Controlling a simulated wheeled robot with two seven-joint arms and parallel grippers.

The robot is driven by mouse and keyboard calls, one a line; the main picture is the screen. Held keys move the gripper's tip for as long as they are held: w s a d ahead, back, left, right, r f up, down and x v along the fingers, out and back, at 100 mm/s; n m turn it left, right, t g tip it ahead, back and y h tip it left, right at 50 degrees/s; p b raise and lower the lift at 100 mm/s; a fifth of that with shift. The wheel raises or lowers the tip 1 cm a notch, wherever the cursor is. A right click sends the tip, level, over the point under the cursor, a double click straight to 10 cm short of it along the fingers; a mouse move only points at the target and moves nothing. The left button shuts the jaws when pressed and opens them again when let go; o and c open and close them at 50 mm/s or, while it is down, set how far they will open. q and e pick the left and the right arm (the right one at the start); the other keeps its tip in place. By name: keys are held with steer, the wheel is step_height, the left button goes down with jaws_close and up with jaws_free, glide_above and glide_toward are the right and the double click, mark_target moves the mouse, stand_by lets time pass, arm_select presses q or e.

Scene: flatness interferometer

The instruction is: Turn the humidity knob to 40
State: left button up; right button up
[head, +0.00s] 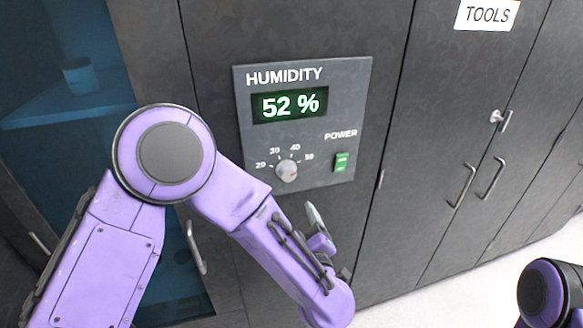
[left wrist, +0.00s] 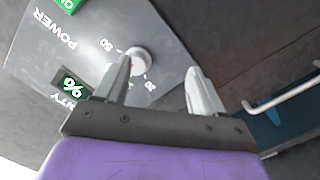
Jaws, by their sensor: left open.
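The humidity knob (head: 287,171) is a small round light-grey dial on a grey wall panel (head: 350,100). Scale marks 20, 30, 40 and 50 run around it. The green display (head: 290,104) above it reads 52 %. The knob's pointer is too small to read clearly. My left gripper (head: 318,219) is below and right of the knob in the head view, partly hidden by my forearm. In the left wrist view my left gripper (left wrist: 157,68) is open and empty; the knob (left wrist: 138,60) shows beyond the fingers, nearer the left one. No contact is visible. My right gripper is out of view.
A green power switch (head: 341,162) sits right of the knob on the same panel. Dark cabinets with handles (head: 462,186) and a TOOLS label (head: 486,14) stand to the right. A glass-fronted cabinet (head: 70,100) is at the left, with a handle (head: 196,248) beside it.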

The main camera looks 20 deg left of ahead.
arm_select(q)
steer(key=n+y, duration=0.2)
glide_toward(289, 176)
steer(key=shift+h, duration=0.3)
steer(key=p+x, duration=0.4)
steer(key=x, duration=0.4)
steer(key=shift+w+a+r, duration=0.2)
steer(key=shift+w+a, duration=0.05)
steer(key=shift+a, duration=0.1)
steer(key=shift+w+a+f, duration=0.1)
steer(key=shift+w+a, duration=0.1)
steer(key=shift+w, duration=0.1)
steer(key=shift+d, duration=0.1)
steer(key=c, duration=1)
